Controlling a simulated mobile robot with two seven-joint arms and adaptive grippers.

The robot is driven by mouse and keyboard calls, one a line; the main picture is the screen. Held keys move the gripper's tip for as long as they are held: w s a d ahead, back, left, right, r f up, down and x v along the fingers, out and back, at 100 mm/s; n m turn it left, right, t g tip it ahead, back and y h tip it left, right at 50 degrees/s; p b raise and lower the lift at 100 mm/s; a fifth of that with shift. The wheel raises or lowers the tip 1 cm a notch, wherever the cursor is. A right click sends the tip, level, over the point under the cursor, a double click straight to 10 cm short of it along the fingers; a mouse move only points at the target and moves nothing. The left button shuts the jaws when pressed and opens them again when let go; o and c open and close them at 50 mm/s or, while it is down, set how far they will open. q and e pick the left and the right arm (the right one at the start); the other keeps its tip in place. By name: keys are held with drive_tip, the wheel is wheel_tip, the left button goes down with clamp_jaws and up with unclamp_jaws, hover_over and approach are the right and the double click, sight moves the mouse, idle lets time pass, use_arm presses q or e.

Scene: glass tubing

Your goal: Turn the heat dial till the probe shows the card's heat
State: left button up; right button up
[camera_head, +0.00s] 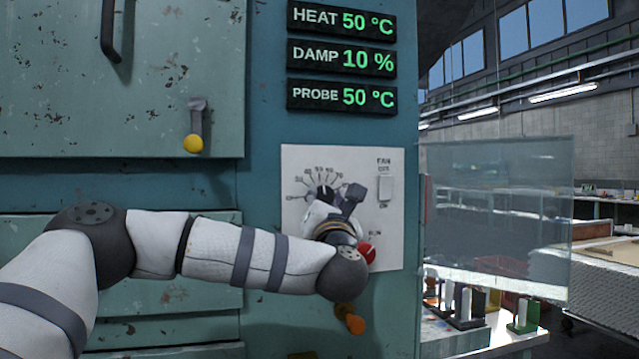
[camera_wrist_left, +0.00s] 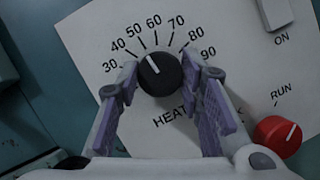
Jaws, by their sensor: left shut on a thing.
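The black heat dial (camera_wrist_left: 160,74) is on a pale panel in the left wrist view, and its white line points at about 50. In the head view, the dial (camera_head: 324,191) is partly hidden by my left gripper (camera_head: 332,200). My left gripper (camera_wrist_left: 165,88) has its purple-padded fingers on either side of the dial and is shut on it. The heat display (camera_head: 342,20) reads 50 °C and the probe display (camera_head: 342,96) reads 50 °C. I see no card in either view. My right gripper is not in view.
The damp display (camera_head: 342,59) reads 10 %. A red run knob (camera_head: 365,253) sits just below right of my gripper, and a fan switch (camera_head: 386,189) is to its upper right. An orange knob (camera_head: 354,323) is below my wrist. A clear pane (camera_head: 500,215) stands at the right.

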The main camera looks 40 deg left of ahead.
use_arm(q)
drive_tip(key=shift+s+r, duration=0.1)
drive_tip(key=shift+r, duration=0.2)
drive_tip(key=shift+f+m, duration=0.2)
drive_tip(key=shift+m, duration=0.1)
drive_tip(key=o, duration=1.2)
drive_tip(key=shift+c, duration=0.2)
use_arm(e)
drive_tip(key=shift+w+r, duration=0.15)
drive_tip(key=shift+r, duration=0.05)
use_arm(q)
drive_tip(key=shift+f, duration=0.1)
drive_tip(key=v, duration=1.2)
